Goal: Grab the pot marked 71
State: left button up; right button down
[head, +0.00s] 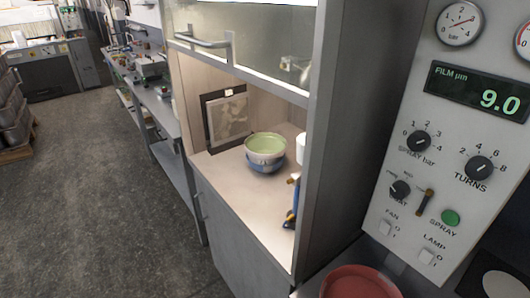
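No pot with a readable 71 shows in the head view. A round bowl-like vessel (266,160), pale green inside and blue with a light band outside, stands upright on the pale worktop (236,182) inside an open-fronted cabinet; I see no number on it. A red round thing (358,284) is cut off by the bottom edge at the right; I cannot tell whether it is a pot. Neither of my grippers is in view.
A raised glass sash with a handle (202,42) hangs above the worktop. The cabinet's grey post (313,150) partly hides a blue and white object (291,214). A control panel (440,150) reads 9.0 at right.

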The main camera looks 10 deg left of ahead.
aim_at(263, 148)
jog(key=z, duration=0.7)
jog(key=j+z, duration=1.1)
